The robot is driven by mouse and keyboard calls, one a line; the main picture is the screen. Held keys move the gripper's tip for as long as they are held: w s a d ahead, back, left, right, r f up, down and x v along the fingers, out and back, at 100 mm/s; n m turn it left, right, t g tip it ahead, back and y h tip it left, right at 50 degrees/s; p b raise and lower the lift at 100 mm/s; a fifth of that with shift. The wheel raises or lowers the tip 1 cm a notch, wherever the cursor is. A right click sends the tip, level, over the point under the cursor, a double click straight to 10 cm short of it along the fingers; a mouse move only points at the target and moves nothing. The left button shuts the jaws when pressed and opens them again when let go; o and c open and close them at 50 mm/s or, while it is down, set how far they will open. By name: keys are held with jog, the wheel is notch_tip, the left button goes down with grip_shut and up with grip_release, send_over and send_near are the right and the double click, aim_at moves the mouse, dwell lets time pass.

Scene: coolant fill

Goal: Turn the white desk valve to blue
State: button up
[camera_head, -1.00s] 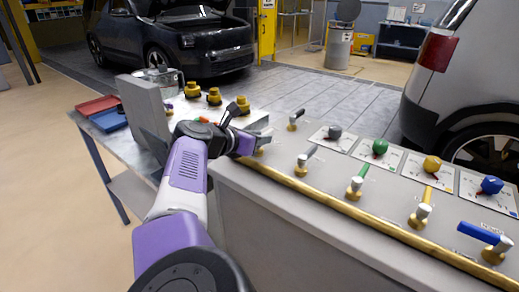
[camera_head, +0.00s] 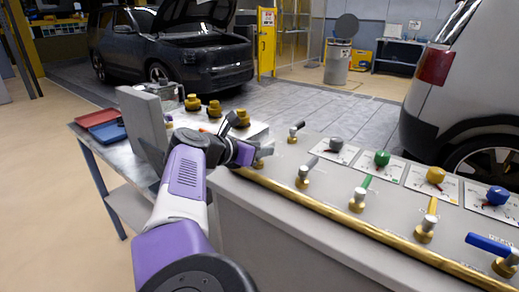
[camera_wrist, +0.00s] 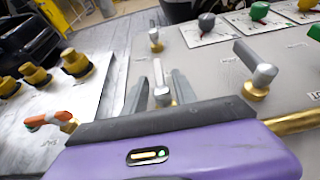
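The white desk valve (camera_wrist: 158,76) has a pale lever on a brass base and stands upright in the wrist view. My gripper (camera_wrist: 159,92) has its two grey fingers apart, one on each side of this valve's lever. I cannot tell whether either finger touches it. In the head view my gripper (camera_head: 255,150) is at the left end of the desk's front row and hides most of the white valve. The blue-handled valve (camera_head: 489,244) is at the right end of that row. A blue knob (camera_head: 497,196) sits on a dial card behind it.
The grey-handled valve (camera_head: 304,176), green-handled valve (camera_head: 362,190) and yellow-handled valve (camera_head: 429,222) stand along the brass front rail. A black-handled valve (camera_head: 295,132) stands behind. An orange-handled valve (camera_wrist: 47,120) and several brass caps (camera_wrist: 75,63) are to the left.

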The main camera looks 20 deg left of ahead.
jog(key=shift+p+v, duration=0.5)
jog(key=shift+v, duration=0.45)
jog(key=shift+p+v, duration=0.3)
jog(key=shift+v, duration=2.6)
jog(key=shift+s, duration=0.1)
